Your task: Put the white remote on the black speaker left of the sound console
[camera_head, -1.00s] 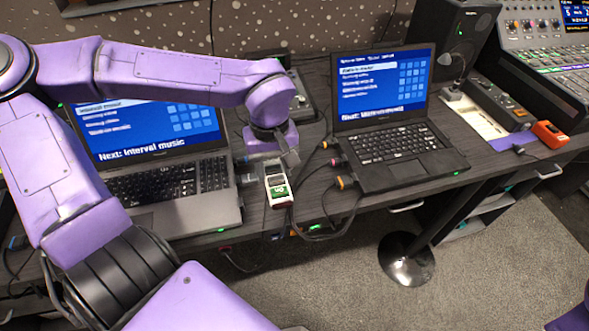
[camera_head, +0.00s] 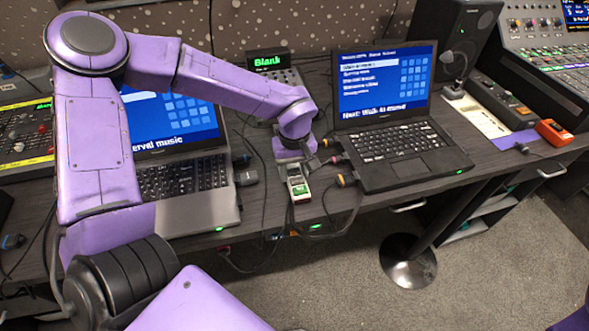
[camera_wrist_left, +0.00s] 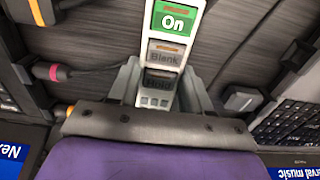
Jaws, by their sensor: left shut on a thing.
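The white remote (camera_head: 299,188) is at the middle of the desk, between the two laptops. Its green On button, a Blank button and a Hold button show in the left wrist view (camera_wrist_left: 172,22). My left gripper (camera_head: 297,170) is shut on the remote's near end, with a finger on each side (camera_wrist_left: 160,88). I cannot tell whether the remote touches the desk. The black speaker (camera_head: 478,22) stands upright at the back right, left of the sound console (camera_head: 535,40). My right gripper is not in view.
An open laptop (camera_head: 405,140) stands right of the remote, and another (camera_head: 190,215) stands left, partly behind my arm. Cables (camera_head: 335,205) lie around the remote. A small microphone (camera_head: 455,75) stands before the speaker. An orange device (camera_head: 552,132) lies at the right.

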